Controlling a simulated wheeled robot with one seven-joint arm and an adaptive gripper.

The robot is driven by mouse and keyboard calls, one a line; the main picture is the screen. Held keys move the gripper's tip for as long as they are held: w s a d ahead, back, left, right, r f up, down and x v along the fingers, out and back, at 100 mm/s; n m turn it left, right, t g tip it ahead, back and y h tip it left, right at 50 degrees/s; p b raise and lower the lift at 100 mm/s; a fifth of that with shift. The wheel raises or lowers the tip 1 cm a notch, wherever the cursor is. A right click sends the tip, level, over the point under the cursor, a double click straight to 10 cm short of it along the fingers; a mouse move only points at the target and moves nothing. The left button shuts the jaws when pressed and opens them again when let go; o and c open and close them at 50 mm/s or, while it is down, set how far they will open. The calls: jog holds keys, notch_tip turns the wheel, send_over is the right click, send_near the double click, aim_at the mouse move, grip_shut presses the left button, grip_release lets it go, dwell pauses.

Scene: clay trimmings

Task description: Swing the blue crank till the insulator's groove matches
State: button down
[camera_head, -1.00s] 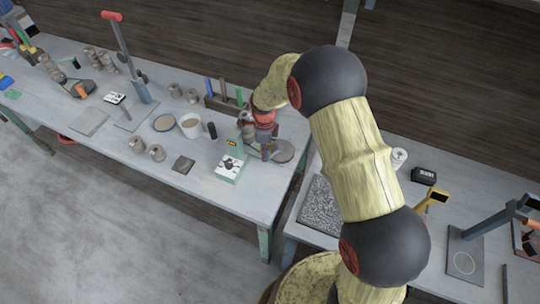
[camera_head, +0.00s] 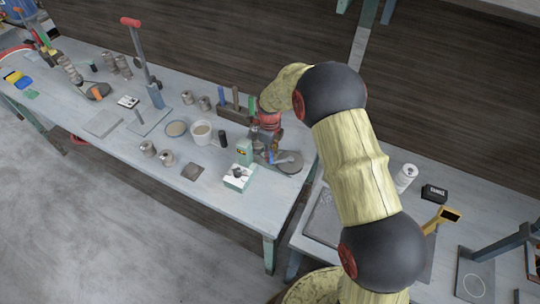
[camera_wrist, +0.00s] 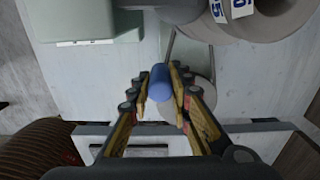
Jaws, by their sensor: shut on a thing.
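The blue crank's handle (camera_wrist: 160,80) is a short blue cylinder between the two fingers of my gripper (camera_wrist: 163,92) in the wrist view. The fingers are closed against its sides. A grey arm (camera_wrist: 185,50) runs up from near the handle toward a round grey body (camera_wrist: 262,20) with white number labels, cut off by the top edge. In the head view my gripper (camera_head: 268,142) is at the right end of the long bench, and a bit of blue (camera_head: 271,157) shows under it. I cannot make out the insulator or its groove clearly; my wrist hides part of the station.
A white cup (camera_head: 201,132) and black cylinder (camera_head: 222,138) stand further left. The front bench edge is clear.

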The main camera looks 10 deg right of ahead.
jog(key=shift+w, duration=0.1)
jog(key=c, duration=1.6)
grip_release()
jog(key=shift+r, duration=0.1)
notch_tip(320, 180, up, 12)
jog(key=shift+f, duration=0.1)
